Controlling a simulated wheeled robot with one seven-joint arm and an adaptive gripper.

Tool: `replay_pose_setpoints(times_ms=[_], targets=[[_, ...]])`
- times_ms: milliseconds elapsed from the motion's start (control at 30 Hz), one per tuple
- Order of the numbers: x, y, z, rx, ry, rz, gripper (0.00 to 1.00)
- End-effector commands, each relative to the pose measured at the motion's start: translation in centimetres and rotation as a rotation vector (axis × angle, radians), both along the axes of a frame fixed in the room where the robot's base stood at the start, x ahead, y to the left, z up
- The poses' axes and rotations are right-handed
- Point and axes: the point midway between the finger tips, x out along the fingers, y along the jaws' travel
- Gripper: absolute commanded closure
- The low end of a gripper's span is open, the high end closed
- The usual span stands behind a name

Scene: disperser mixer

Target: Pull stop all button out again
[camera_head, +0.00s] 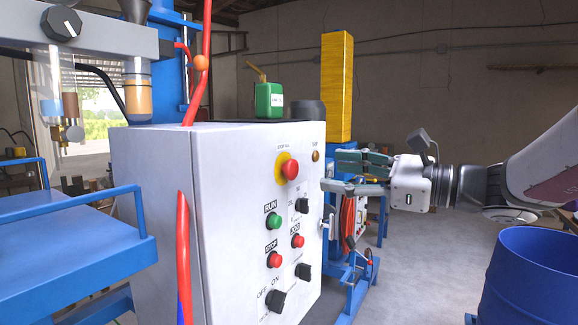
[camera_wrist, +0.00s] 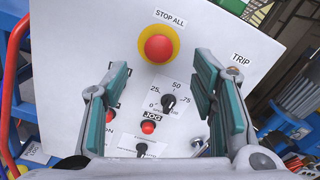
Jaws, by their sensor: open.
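The stop all button (camera_head: 290,169) is a red mushroom head on a yellow round base, high on the front of the white control box (camera_head: 215,262). In the wrist view the button (camera_wrist: 158,48) shows at the upper middle, under a "STOP ALL" label. My gripper (camera_head: 338,172) is open and empty, to the right of the box and level with its upper part. In the wrist view the two fingers (camera_wrist: 160,104) stand left and right, with a wide gap between them. The button lies beyond and above the fingertips, apart from them. Whether it is pressed in cannot be told.
Below the button are a green RUN button (camera_head: 274,221), a red STOP button (camera_head: 274,259), a red JOG button (camera_head: 297,241) and black knobs. A trip lamp (camera_head: 316,155) is to the right. A green canister (camera_head: 270,100) stands on top. A blue drum (camera_head: 530,280) is at lower right.

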Motion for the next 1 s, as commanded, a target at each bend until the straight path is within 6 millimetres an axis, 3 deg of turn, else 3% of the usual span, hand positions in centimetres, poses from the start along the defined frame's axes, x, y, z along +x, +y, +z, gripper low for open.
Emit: replay_pose_setpoints(times_ms=[200, 400, 600, 900, 1000], targets=[[2.2, 3.8, 0.0, -0.001, 0.002, 0.005, 0.48], [4.0, 6.3, 0.0, -0.001, 0.002, 0.002, 0.48], [4.8, 7.4, 0.0, -0.001, 0.000, 0.000, 0.48], [5.0, 7.6, 0.0, -0.002, 0.000, -0.001, 0.48], [4.9, 7.6, 0.0, -0.002, 0.000, -0.001, 0.68]])
